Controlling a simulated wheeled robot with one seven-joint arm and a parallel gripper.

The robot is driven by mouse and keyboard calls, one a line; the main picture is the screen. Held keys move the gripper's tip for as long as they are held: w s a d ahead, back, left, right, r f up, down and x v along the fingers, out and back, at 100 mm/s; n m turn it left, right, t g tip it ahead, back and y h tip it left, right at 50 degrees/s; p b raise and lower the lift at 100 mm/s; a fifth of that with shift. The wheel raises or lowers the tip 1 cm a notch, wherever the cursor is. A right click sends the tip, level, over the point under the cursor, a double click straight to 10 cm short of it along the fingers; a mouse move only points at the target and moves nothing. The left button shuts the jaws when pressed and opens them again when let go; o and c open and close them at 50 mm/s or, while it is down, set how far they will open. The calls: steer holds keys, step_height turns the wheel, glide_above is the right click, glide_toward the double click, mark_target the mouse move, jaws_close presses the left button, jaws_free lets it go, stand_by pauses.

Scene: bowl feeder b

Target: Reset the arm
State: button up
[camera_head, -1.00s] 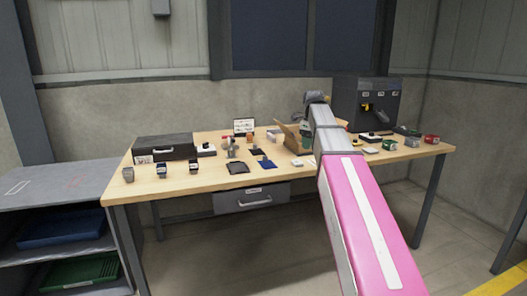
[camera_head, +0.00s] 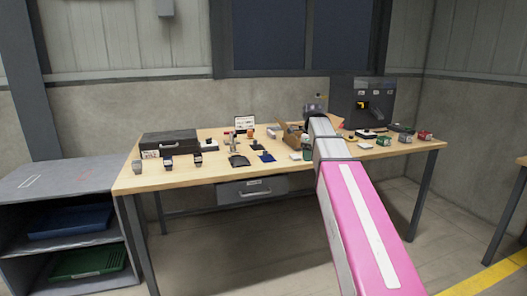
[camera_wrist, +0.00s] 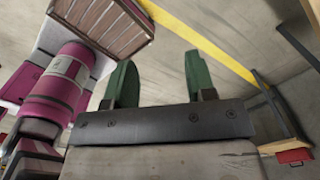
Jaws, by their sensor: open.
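My gripper shows in the wrist view (camera_wrist: 158,85), with two green fingers set well apart and nothing between them. Beyond the fingers is bare grey floor with a yellow stripe. In the head view my pink and grey arm reaches over the right half of the wooden workbench (camera_head: 215,178). Its far end is above the bench near the dark machine (camera_head: 346,92), and the fingers cannot be made out there. My own pink body shows at the left of the wrist view.
Small parts lie across the bench, with a dark case (camera_head: 170,144) at the left and an open cardboard box (camera_head: 291,136) near my arm. A grey shelf unit (camera_head: 60,182) with a blue bin (camera_head: 70,221) and a green bin (camera_head: 88,262) stands left. Another table edge (camera_head: 522,161) is at far right.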

steer(key=s+f+n, duration=0.6)
steer(key=f+n, duration=0.1)
steer(key=f, duration=0.4)
steer(key=s+f+n, duration=0.7)
steer(key=f+n, duration=0.1)
steer(key=f, duration=0.4)
steer(key=s+f+n, duration=0.7)
steer(key=f+n, duration=0.1)
steer(key=f, duration=0.4)
steer(key=shift+f, duration=0.2)
steer(key=shift+s, duration=0.1)
